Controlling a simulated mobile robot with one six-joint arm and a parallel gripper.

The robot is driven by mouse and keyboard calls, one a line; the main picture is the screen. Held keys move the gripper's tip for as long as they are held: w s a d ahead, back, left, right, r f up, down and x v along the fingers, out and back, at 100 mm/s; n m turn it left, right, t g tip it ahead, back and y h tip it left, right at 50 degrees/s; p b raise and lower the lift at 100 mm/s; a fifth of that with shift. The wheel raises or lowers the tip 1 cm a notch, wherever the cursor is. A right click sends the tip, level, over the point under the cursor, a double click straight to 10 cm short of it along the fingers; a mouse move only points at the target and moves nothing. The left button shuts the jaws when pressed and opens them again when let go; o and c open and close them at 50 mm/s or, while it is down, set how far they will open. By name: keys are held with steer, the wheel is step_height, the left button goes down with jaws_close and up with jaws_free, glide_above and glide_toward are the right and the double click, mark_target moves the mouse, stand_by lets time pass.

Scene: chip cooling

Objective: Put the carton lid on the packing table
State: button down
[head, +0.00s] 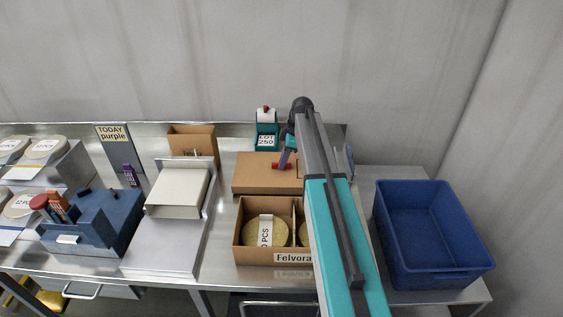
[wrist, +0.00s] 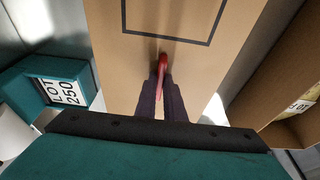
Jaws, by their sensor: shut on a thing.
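The carton lid (head: 258,172) is a flat brown cardboard piece behind the open carton on the metal packing table (head: 221,231). In the wrist view the lid (wrist: 120,75) fills the middle, with a dark printed outline and a red handle (wrist: 163,68). My gripper (wrist: 161,88) is shut on the red handle. In the head view my gripper (head: 284,161) is at the lid's right part, and my arm hides its right end. I cannot tell whether the lid touches the table. The open carton (head: 271,258) holds round yellowish items; my arm covers its right side.
A teal label dispenser (head: 266,130) stands behind the lid. A white flip-top box (head: 178,192) and a blue tool holder (head: 92,222) are left. A blue crate (head: 431,235) stands right. A small brown box (head: 192,140) is at the back. Bare table shows left of the carton.

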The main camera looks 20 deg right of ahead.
steer(key=shift+f+b, duration=0.35)
steer(key=shift+f, duration=0.25)
stand_by(0.3)
steer(key=c, duration=1.8)
jaws_free()
steer(key=shift+o, duration=0.2)
steer(key=shift+r, duration=0.15)
steer(key=b+v, duration=0.4)
steer(key=v, duration=0.9)
steer(key=shift+r, duration=0.3)
steer(key=shift+s, duration=0.1)
